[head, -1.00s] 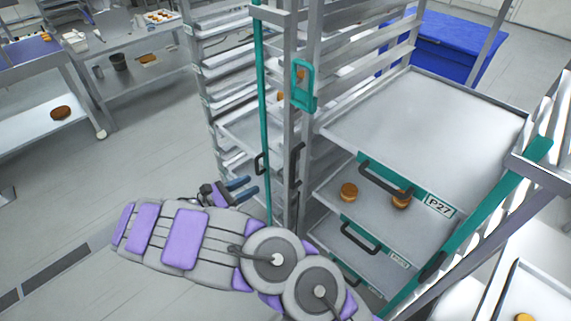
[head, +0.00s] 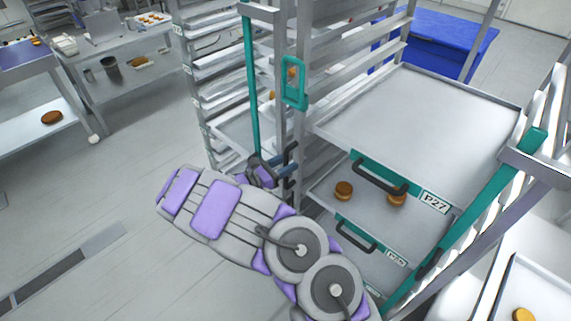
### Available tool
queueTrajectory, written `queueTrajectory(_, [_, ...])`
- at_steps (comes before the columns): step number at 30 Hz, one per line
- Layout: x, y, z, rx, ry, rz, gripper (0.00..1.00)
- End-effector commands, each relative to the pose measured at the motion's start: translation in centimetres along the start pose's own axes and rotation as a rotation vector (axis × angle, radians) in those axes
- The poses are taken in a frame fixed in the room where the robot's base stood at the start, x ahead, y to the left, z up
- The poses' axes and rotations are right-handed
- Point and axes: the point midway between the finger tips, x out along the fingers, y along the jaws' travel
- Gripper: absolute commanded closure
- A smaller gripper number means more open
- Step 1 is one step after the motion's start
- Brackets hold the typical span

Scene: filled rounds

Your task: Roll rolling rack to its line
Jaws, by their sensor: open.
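The rolling rack stands close in front of me, a metal frame with teal posts (head: 252,95) and a teal latch handle (head: 294,84) on its left upright. My gripper (head: 285,180) is at the rack's left upright, beside a dark handle (head: 291,153). Its fingers are open and partly hidden by my arm and the frame; I cannot tell whether they touch the rack. No floor line for the rack is identifiable.
Another tray rack (head: 207,80) stands just behind on the left. A blue bin (head: 445,42) is behind the rack. Steel tables (head: 135,70) stand at the far left. A tray with a yellow-topped item (head: 523,314) is at lower right.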

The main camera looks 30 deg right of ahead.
Motion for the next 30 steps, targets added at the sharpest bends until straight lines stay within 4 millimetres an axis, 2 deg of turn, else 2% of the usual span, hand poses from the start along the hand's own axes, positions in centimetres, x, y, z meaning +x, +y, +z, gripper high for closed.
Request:
queueTrajectory(9, [0.26,0.0,0.02,-0.001,-0.001,0.0,0.58])
queueTrajectory(22, [0.24,0.05,0.02,-0.001,-0.002,0.001,0.98])
queueTrajectory(30, [0.23,0.11,0.02,-0.002,-0.002,0.002,1.0])
